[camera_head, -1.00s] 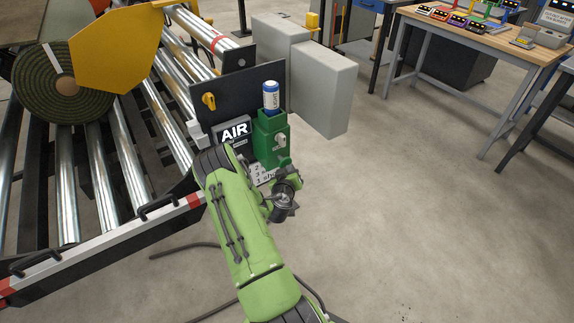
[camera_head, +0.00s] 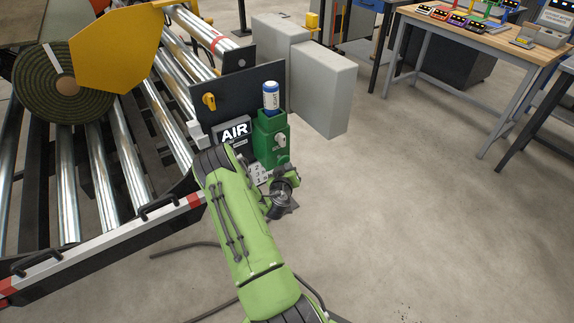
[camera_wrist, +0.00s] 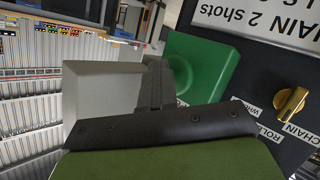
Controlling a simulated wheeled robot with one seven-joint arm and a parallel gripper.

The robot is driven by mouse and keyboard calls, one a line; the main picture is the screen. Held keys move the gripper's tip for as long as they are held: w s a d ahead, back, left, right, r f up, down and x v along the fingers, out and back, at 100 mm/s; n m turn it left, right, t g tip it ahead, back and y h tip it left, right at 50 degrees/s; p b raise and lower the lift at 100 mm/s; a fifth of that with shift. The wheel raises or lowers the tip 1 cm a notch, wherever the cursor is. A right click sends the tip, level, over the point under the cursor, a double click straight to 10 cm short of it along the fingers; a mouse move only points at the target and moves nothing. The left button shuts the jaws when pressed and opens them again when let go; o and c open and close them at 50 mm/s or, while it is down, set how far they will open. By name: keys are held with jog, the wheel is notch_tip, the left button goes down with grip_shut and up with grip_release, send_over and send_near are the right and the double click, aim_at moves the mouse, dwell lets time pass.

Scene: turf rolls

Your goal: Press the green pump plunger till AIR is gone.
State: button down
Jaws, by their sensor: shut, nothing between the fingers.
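The green pump housing (camera_head: 271,137) stands beside the AIR sign (camera_head: 234,131), which still reads AIR. A pale knob (camera_head: 280,141) is on its front. In the wrist view a green block (camera_wrist: 205,62) with a faint round shape lies just beyond my fingers; I cannot tell whether this is the plunger. My gripper (camera_wrist: 157,82) is shut and empty, with its dark fingers overlapping the green block's edge in the picture. In the head view my wrist is low in front of the housing, and the fingertips are hard to make out. Contact cannot be told.
A blue-and-white LIGHT canister (camera_head: 270,96) stands on the housing. A dark panel with a yellow knob (camera_head: 209,101) is behind it. Grey cabinets (camera_head: 322,92) stand to the right, and the roller conveyor (camera_head: 120,140) to the left. The floor (camera_head: 420,210) at right is clear.

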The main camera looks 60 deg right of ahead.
jog(key=shift+w+d+r, duration=0.1)
jog(key=shift+w+d, duration=0.1)
jog(key=shift+w, duration=0.3)
dwell(0.4)
jog(key=shift+s+a+b, duration=0.4)
jog(key=shift+s+b, duration=0.4)
jog(key=shift+s+a+b, duration=0.35)
jog(key=shift+s+b, duration=0.4)
jog(key=s+b, duration=0.1)
jog(key=s+a+b, duration=0.1)
jog(key=s+b, duration=0.1)
jog(key=s+a+b, duration=0.1)
jog(key=shift+s+a+b, duration=0.15)
jog(key=shift+s+b, duration=0.1)
jog(key=shift+b, duration=0.05)
